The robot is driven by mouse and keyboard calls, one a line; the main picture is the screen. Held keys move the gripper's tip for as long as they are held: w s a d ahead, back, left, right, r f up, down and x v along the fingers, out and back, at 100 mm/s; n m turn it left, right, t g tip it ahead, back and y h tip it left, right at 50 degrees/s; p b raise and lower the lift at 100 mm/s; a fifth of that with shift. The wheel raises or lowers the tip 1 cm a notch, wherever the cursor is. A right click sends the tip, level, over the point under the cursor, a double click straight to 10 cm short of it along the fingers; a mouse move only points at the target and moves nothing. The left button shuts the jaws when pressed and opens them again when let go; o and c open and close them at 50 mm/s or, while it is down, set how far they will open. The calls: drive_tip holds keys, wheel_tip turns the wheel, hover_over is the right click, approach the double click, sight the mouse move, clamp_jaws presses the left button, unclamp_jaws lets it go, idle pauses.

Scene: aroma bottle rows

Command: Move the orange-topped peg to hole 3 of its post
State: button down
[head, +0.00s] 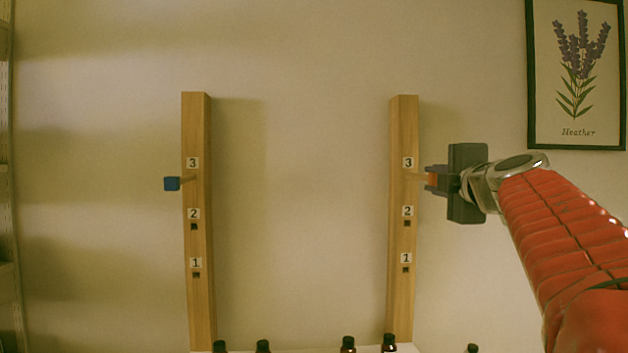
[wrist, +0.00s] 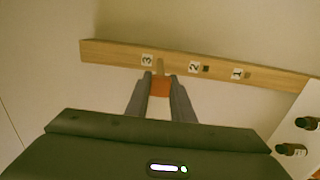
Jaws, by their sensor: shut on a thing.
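The orange-topped peg (head: 432,179) is between the fingers of my gripper (head: 428,178), beside the right wooden post (head: 403,130). In the wrist view, the fingers of my gripper (wrist: 160,76) are shut on the orange top (wrist: 160,88). The peg's pale shaft (wrist: 160,67) points at the post (wrist: 110,52) just beside label 3, where it covers the place of hole 3. I cannot tell how deep the tip is in. Holes 2 (head: 407,223) and 1 (head: 405,270) of this post are dark and empty.
The left post (head: 197,130) has a blue-topped peg (head: 172,184) at its hole 3; its holes 2 and 1 are empty. Several dark bottles (head: 348,344) stand low in front. A framed heather picture (head: 577,75) hangs at right. Between the posts is clear.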

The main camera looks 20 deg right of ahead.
drive_tip(key=shift+w+d, duration=0.2)
drive_tip(key=shift+w, duration=0.35)
drive_tip(key=c, duration=1.5)
unclamp_jaws()
drive_tip(key=shift+o, duration=0.2)
drive_tip(key=shift+a, duration=0.1)
